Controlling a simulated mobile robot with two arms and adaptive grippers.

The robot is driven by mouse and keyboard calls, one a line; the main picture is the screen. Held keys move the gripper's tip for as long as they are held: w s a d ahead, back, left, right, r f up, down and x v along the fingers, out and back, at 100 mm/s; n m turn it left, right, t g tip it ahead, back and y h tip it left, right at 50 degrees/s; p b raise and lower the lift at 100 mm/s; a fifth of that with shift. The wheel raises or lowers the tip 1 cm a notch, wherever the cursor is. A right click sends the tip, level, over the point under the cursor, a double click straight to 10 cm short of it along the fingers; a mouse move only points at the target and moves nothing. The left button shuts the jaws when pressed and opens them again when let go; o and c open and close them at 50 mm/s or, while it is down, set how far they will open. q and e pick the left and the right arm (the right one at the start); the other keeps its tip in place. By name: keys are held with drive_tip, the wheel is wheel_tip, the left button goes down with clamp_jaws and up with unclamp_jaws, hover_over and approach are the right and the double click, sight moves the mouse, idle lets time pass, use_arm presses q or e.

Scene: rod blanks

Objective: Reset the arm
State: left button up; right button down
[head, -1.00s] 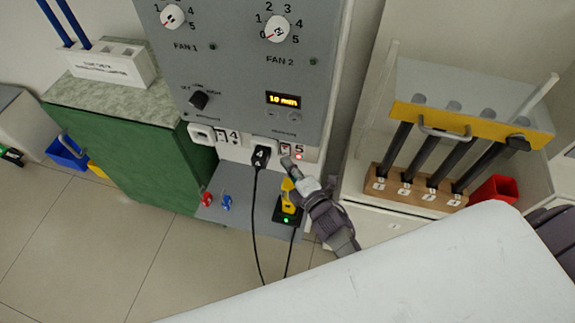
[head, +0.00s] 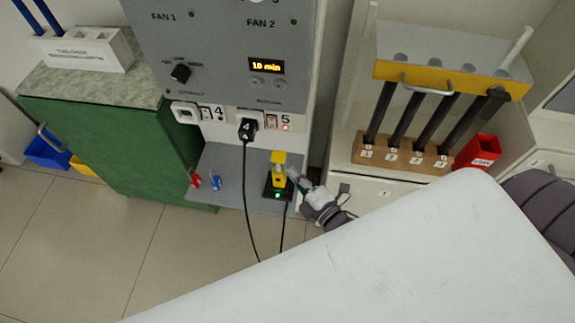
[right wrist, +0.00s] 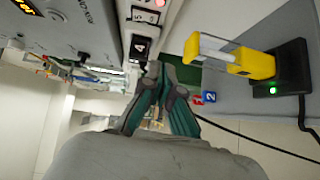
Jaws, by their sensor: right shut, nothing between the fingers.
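My right gripper (head: 294,175) is in the head view, low in front of the grey panel (head: 222,50) and just right of a yellow device (head: 278,172) on a black charger base with a green light. In the right wrist view the fingers (right wrist: 165,75) are together and empty, with the yellow device (right wrist: 235,58) to their right. The gripper looks apart from the device. A black plug marked 4 (head: 247,128) sits in the socket strip, its cable hanging down. My left gripper is not in view.
A green cabinet (head: 100,140) stands at left. A red and a blue small item (head: 216,183) lie on the grey shelf (head: 235,165). At right, a wooden block (head: 400,153) holds several dark rods under a yellow-edged rack (head: 450,78), beside a red bin (head: 476,151). Floor is open at lower left.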

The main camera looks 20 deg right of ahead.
idle(0.6)
drive_tip(key=s+f+m+g+h, duration=0.1)
drive_tip(key=s+f+m+g, duration=0.35)
drive_tip(key=f, duration=0.75)
drive_tip(key=s+f+m+g+h, duration=0.1)
drive_tip(key=s+f+m+g, duration=0.3)
drive_tip(key=f, duration=0.8)
drive_tip(key=s+d+f+m+g, duration=0.1)
drive_tip(key=s+f+m+g, duration=0.1)
drive_tip(key=s+f, duration=0.3)
drive_tip(key=s+d+f+m+g+h, duration=0.1)
drive_tip(key=s+f, duration=0.4)
drive_tip(key=s, duration=0.6)
drive_tip(key=s+d+f+m+g, duration=0.2)
drive_tip(key=s+f+m+g, duration=0.2)
drive_tip(key=s, duration=0.5)
drive_tip(key=shift+d+f+m, duration=0.35)
drive_tip(key=shift+f+m, duration=0.2)
drive_tip(key=shift+m, duration=0.3)
drive_tip(key=shift+s+g, duration=0.1)
drive_tip(key=shift+g, duration=0.15)
